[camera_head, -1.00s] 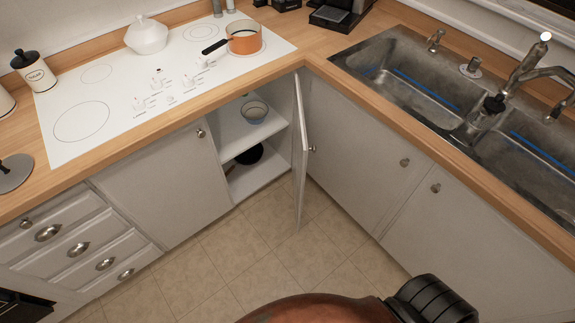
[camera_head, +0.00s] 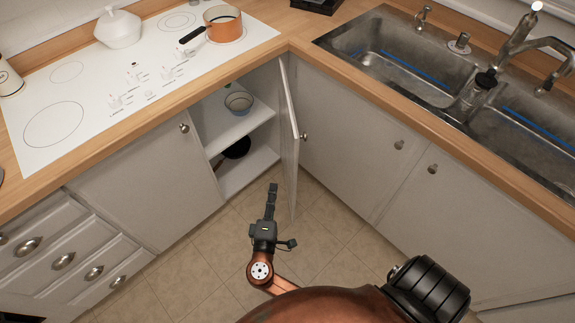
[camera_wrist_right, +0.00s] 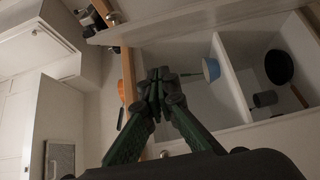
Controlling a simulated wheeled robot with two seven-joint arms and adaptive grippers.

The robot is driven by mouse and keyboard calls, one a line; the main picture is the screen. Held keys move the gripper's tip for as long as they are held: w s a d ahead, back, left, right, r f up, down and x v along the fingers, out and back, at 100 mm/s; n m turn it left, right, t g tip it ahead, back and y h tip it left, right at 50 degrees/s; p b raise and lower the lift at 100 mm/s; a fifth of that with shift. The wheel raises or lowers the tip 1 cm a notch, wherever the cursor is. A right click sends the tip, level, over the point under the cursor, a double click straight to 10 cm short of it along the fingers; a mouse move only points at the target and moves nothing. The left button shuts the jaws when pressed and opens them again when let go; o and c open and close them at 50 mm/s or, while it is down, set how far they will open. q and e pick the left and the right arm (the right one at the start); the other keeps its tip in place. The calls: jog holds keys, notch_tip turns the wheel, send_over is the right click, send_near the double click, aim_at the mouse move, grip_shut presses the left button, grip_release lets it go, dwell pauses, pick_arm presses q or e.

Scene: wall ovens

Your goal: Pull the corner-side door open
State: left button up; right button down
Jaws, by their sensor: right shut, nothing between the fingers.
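The corner-side door (camera_head: 289,145) stands open, swung out from the corner cabinet, with its round knob (camera_head: 304,136) on the side facing right. The cabinet's two shelves show, holding a bowl (camera_head: 239,103) above and a dark pan (camera_head: 236,148) below. My right gripper (camera_head: 272,188) is shut and empty, in front of the cabinet opening and left of the door's lower end, apart from the door as far as I can tell. In the right wrist view the gripper (camera_wrist_right: 159,75) has its fingers together before the open shelves. My left gripper is out of view.
The neighbouring closed door (camera_head: 150,188) is at the left, and closed sink doors (camera_head: 375,145) are at the right. The counter edge (camera_head: 230,75) runs above the opening. An orange pot (camera_head: 224,27) stands on the cooktop. The tiled floor (camera_head: 190,265) is clear.

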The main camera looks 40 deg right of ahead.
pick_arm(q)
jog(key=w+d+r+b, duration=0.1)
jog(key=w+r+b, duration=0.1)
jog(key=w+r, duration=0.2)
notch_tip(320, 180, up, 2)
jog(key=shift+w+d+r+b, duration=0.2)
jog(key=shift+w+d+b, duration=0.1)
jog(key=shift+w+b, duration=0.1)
pick_arm(e)
jog(key=w+d, duration=0.4)
jog(key=d, duration=0.6)
jog(key=shift+w+d, duration=0.15)
jog(key=shift+w, duration=0.25)
